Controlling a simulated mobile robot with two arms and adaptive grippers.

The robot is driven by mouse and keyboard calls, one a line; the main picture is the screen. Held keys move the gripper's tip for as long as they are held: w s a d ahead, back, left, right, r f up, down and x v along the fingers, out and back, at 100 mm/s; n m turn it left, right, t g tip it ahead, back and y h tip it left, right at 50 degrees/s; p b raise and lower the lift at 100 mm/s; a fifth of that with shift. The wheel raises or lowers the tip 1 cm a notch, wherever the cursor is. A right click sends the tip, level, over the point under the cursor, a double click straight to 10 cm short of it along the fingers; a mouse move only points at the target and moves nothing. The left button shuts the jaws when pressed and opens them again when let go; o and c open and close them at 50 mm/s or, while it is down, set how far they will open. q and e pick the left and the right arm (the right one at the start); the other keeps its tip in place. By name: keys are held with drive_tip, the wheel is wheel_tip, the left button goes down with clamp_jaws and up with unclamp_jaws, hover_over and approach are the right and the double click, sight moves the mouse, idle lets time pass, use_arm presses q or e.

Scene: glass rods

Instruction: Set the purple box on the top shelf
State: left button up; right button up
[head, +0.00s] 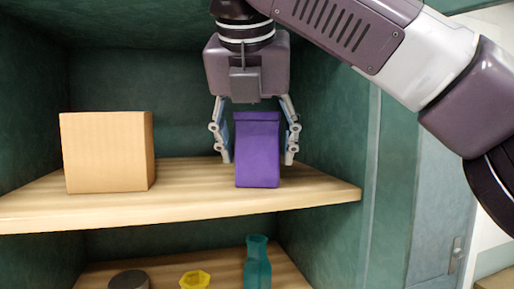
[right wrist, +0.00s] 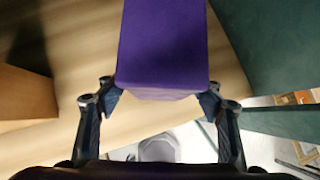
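The purple box (head: 257,155) stands upright on the upper of the two visible wooden shelves (head: 200,206), near its right end. Its top fills the upper middle of the right wrist view (right wrist: 163,45). My right gripper (head: 257,160) points down from above, with one finger on each side of the box. Narrow gaps show between the fingers and the box in the head view, so the gripper looks open. In the right wrist view the fingertips (right wrist: 162,103) are close beside the box's near end. My left gripper is not in view.
A light wooden box (head: 105,152) stands left on the same shelf. Below are a teal vase (head: 257,265), a yellow object (head: 195,280) and a dark round object (head: 129,280). The green cabinet wall is close on the right. Shelf between the boxes is clear.

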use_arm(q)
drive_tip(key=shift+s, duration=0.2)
use_arm(e)
drive_tip(key=shift+o, duration=0.2)
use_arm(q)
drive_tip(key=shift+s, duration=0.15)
use_arm(e)
drive_tip(key=shift+r, duration=0.1)
drive_tip(key=shift+s+r, duration=0.2)
drive_tip(key=shift+r, duration=0.05)
drive_tip(key=b+v, duration=0.1)
drive_tip(key=v, duration=0.1)
drive_tip(key=shift+s, duration=0.4)
use_arm(q)
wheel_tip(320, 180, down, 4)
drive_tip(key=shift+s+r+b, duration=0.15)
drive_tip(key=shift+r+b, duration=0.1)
drive_tip(key=shift+b, duration=0.95)
use_arm(e)
drive_tip(key=s+a, duration=0.1)
drive_tip(key=s, duration=1)
